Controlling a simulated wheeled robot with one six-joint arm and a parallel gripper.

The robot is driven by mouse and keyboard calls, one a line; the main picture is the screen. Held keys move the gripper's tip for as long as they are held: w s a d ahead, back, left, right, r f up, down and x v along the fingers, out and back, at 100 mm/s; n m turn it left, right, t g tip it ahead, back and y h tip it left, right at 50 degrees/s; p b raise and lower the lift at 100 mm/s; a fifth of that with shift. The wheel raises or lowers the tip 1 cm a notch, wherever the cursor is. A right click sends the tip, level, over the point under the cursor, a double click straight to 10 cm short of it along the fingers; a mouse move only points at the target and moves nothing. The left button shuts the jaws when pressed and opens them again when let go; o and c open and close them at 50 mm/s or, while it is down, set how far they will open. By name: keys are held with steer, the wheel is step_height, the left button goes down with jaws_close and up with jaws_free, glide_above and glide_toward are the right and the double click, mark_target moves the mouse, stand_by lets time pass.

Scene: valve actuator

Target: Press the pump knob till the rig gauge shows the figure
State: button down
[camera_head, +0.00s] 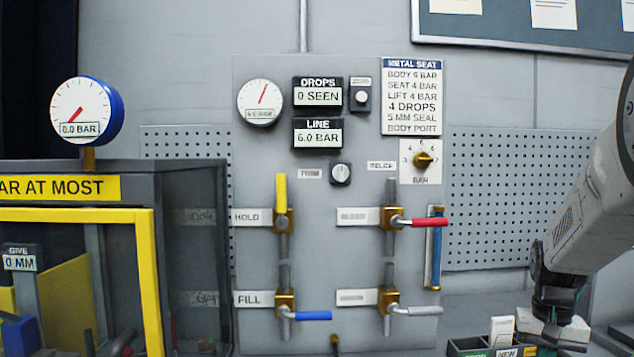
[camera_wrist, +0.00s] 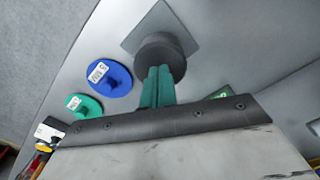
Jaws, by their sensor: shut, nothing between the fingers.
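The rig gauge (camera_head: 86,110) is a blue-cased round dial on the left cabinet. It reads 0.0 BAR, its red needle pointing lower left. In the wrist view a dark round knob (camera_wrist: 161,50), which looks like the pump knob, stands on a grey square plate (camera_wrist: 180,22). My gripper (camera_wrist: 158,72) is shut, its green fingertips at the knob's near edge. I cannot tell whether they touch it or whether it is pressed. In the head view my gripper is low at the right, its fingertips not clear; I cannot make out the pump knob there.
Blue (camera_wrist: 108,77) and green (camera_wrist: 84,105) discs lie beside the knob. The wall panel (camera_head: 262,345) bears several valves, a dial (camera_head: 261,101) and a LINE display (camera_head: 318,135) reading 6.0 BAR. A METAL SEAT card (camera_head: 412,96) lists body 6, seat 4, lift 4 bar.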

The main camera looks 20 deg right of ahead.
steer(key=shift+f, duration=0.4)
steer(key=shift+r, duration=2.5)
steer(key=shift+r, duration=2.5)
steer(key=s+a+n, duration=0.3)
steer(key=s+a, duration=0.1)
steer(key=a, duration=0.6)
steer(key=s+a+f+n+t, duration=0.1)
steer(key=s+a, duration=0.3)
steer(key=a, duration=0.6)
steer(key=s+a+f+n, duration=0.1)
steer(key=s+a+n, duration=0.3)
steer(key=a, duration=0.6)
steer(key=shift+s+n, duration=0.3)
